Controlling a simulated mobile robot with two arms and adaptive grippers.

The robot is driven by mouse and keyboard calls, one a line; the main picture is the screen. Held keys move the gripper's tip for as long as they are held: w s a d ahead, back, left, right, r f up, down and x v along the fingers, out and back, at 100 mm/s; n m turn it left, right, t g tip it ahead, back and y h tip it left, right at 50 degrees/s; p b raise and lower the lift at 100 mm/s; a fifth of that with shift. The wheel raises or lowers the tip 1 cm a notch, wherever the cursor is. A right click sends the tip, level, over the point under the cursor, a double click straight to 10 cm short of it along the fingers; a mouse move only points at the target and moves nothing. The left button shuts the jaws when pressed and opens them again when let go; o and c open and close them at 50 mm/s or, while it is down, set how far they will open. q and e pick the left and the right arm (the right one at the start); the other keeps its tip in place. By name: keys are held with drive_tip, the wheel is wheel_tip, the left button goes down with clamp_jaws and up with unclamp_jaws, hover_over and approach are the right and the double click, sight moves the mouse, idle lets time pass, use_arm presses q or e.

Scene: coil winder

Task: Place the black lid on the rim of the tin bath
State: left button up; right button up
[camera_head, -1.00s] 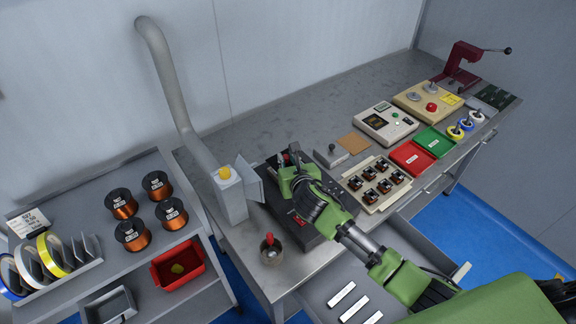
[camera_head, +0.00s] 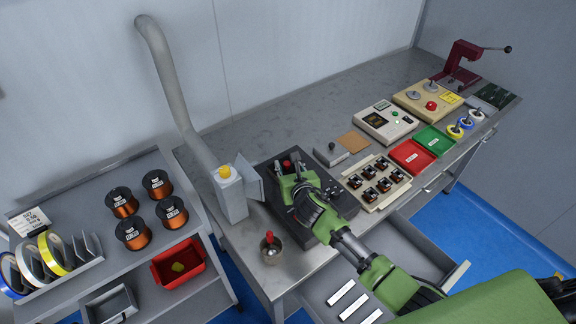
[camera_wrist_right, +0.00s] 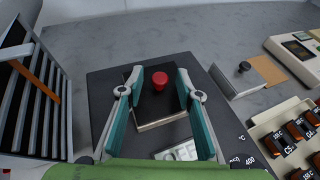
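The black lid (camera_wrist_right: 148,108) is a dark square plate with a red knob (camera_wrist_right: 160,80). It lies over the opening of the tin bath (camera_wrist_right: 105,95), a dark block on the bench, with a pale metal rim edge showing at its near side. I cannot tell whether it is seated evenly. In the head view, the red knob (camera_head: 287,165) stands just beyond my right gripper (camera_head: 288,180). In the wrist view, my right gripper (camera_wrist_right: 160,75) is open, its teal fingers either side of the knob with gaps between. My left gripper is not in view.
A tray of coils (camera_head: 398,189) lies to the right. A drawer (camera_head: 420,245) is open below the bench.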

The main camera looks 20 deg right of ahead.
drive_tip(key=shift+r, duration=0.1)
drive_tip(key=shift+s+r, duration=0.1)
drive_tip(key=shift+s, duration=0.05)
drive_tip(key=v, duration=1.1)
drive_tip(key=shift+s, duration=0.35)
drive_tip(key=shift+a, duration=0.1)
